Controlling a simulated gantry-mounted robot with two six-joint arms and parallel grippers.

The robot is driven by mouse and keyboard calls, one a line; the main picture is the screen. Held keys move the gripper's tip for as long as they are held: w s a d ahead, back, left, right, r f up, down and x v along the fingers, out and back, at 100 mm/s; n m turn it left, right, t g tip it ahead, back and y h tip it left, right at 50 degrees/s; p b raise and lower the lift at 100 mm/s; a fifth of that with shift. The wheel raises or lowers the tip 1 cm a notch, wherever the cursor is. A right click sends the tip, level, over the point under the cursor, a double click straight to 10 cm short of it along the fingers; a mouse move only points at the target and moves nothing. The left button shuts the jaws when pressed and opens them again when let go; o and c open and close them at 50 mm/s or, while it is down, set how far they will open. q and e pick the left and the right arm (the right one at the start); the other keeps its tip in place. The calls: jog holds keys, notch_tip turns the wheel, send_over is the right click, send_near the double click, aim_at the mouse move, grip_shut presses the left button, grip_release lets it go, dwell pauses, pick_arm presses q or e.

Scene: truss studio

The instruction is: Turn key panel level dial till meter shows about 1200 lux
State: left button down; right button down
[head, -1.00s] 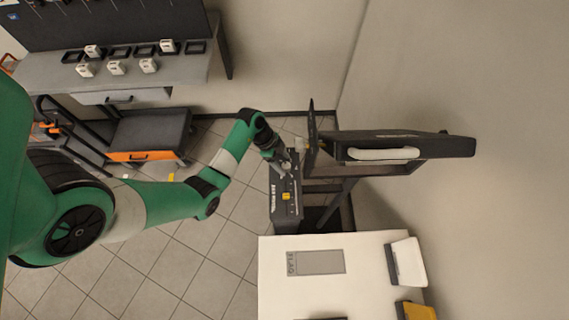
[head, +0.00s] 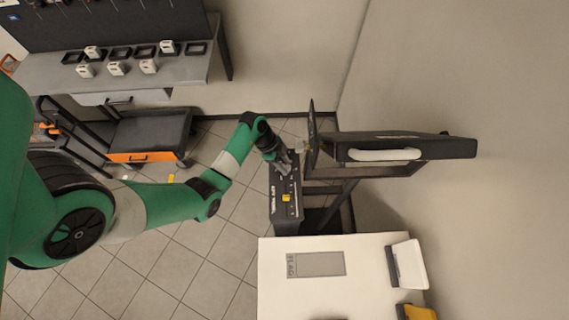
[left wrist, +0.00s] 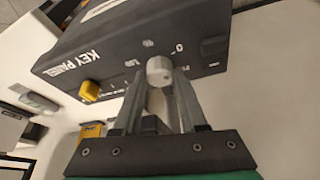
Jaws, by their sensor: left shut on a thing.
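The dark key panel (head: 277,212) stands at the edge of the white table in the head view, and its face with the printed label fills the top of the left wrist view (left wrist: 110,45). My left gripper (head: 286,168) is at its far end, shut on a pale grey round dial (left wrist: 158,68) beside printed scale marks. A yellow knob (left wrist: 90,90) sits apart, nearer the label; it also shows in the head view (head: 287,198). No meter reading is legible. My right gripper is not in view.
A dark light panel (head: 430,147) on a stand is just right of the gripper. The white table (head: 275,300) holds a grey mat (head: 316,264), a white device (head: 408,263) and a yellow object (head: 416,312). A workbench (head: 185,75) stands at the back left.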

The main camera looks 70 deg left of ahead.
pick_arm(q)
jog(key=shift+r, duration=0.1)
jog(key=shift+r+m+h+p, duration=0.1)
jog(key=shift+m+h+p, duration=0.2)
jog(key=shift+m+p, duration=0.6)
jog(key=shift+w+a+m+g+h+p, duration=0.1)
jog(key=shift+m+g+h+p, duration=0.4)
jog(key=shift+m, duration=0.7)
jog(key=m, duration=0.2)
jog(key=shift+w+m+g, duration=0.1)
jog(key=shift+m+g, duration=0.3)
jog(key=shift+f+m+g, duration=0.25)
jog(key=shift+m+g, duration=0.15)
jog(key=shift+m, duration=0.5)
jog(key=shift+m+h+b, duration=0.3)
jog(key=shift+m+b, duration=0.1)
jog(key=shift+b, duration=0.05)
jog(key=m+b, duration=0.1)
jog(key=b, duration=0.1)
jog(key=m+g+b, duration=0.1)
jog(key=b, duration=0.1)
jog(key=m+b, duration=0.2)
jog(key=shift+w+f+g+b, duration=0.15)
jog(key=shift+f+g+b, duration=0.1)
jog(key=shift+g+b, duration=0.15)
jog(key=shift+r+m+b, duration=0.25)
jog(key=shift+m+b, duration=0.05)
jog(key=shift+b, duration=0.3)
